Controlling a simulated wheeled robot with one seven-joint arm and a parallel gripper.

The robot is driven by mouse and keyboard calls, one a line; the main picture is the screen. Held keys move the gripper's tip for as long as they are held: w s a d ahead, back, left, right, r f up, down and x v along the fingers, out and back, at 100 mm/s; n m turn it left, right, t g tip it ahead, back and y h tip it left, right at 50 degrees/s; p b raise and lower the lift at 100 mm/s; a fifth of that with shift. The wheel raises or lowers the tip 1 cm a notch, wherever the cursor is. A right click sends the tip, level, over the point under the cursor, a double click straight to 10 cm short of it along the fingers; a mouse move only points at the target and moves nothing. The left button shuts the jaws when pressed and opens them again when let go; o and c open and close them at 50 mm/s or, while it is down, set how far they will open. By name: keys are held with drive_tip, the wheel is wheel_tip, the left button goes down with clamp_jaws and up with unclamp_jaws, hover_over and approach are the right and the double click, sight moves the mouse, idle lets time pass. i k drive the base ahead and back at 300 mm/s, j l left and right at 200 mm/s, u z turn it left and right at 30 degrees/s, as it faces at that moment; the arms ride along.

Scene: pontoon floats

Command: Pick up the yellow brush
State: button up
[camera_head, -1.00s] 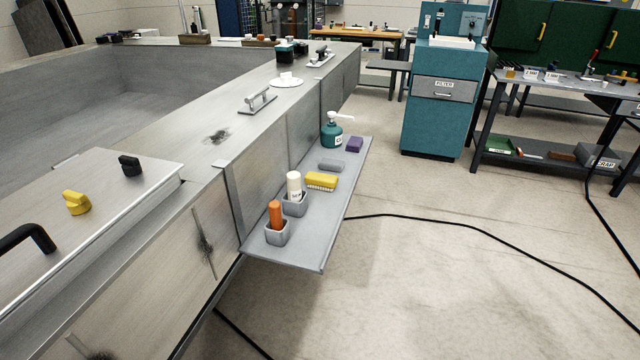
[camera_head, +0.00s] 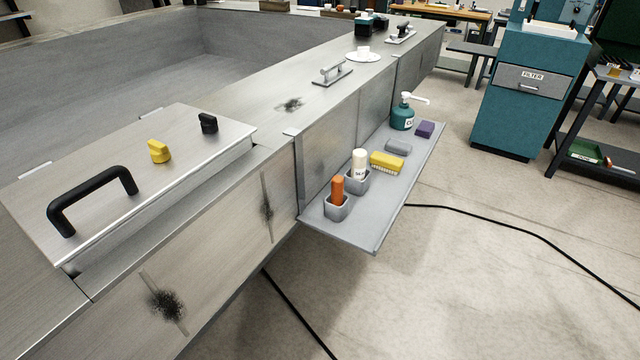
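The yellow brush (camera_head: 387,162) lies on the grey side shelf (camera_head: 365,228) fixed to the metal pontoon. It is a yellow block with paler bristles along its lower side. It lies between a white bottle in a grey cup, on its near side, and a grey block, on its far side. My gripper is not in view.
On the shelf are an orange-topped item (camera_head: 337,189) in a cup, the white bottle (camera_head: 360,164), the grey block (camera_head: 398,147), a teal pump bottle (camera_head: 402,115) and a purple block (camera_head: 425,129). A black cable (camera_head: 500,222) crosses the otherwise open floor right of the shelf.

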sight(383, 162)
drive_tip(key=i+j+u, duration=0.1)
drive_tip(key=i+u, duration=0.2)
drive_tip(key=i, duration=0.55)
drive_tip(key=i+u, duration=0.3)
drive_tip(key=i, duration=0.5)
